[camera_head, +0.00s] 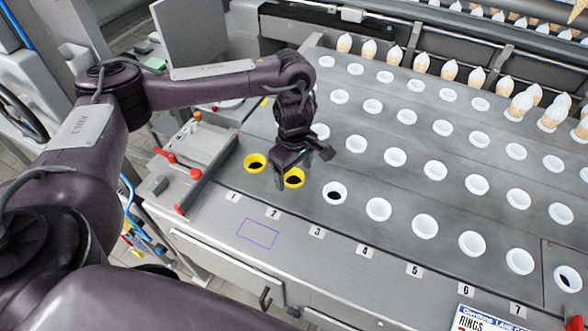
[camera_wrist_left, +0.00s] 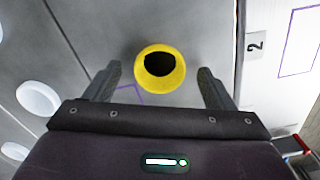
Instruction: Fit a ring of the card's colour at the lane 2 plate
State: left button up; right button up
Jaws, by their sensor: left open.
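A yellow ring (camera_head: 293,178) with a dark hole sits at the lane 2 plate, beside the "2" label. In the left wrist view the yellow ring (camera_wrist_left: 160,68) appears between and beyond the fingertips. My left gripper (camera_head: 291,163) is over lane 2 and open; its two fingers are spread in the left wrist view (camera_wrist_left: 160,82), with nothing between them in grip. In the head view it hides part of the ring. The card (camera_head: 485,321) is cut off at the bottom right; its colour word cannot be read. My right gripper is out of view.
Another yellow ring (camera_head: 256,163) sits at lane 1. Lane 3 has a white ring (camera_head: 334,192) with a dark hole. Rows of white cups (camera_head: 395,157) fill the plate to the right. A red-handled fixture (camera_head: 182,172) stands left. A purple outline (camera_head: 258,234) marks bare front surface.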

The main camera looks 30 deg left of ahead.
pick_arm(q)
notch_tip(320, 180, up, 8)
jog(key=p, duration=0.1)
dwell(0.4)
jog(key=shift+f, duration=0.15)
dwell(0.3)
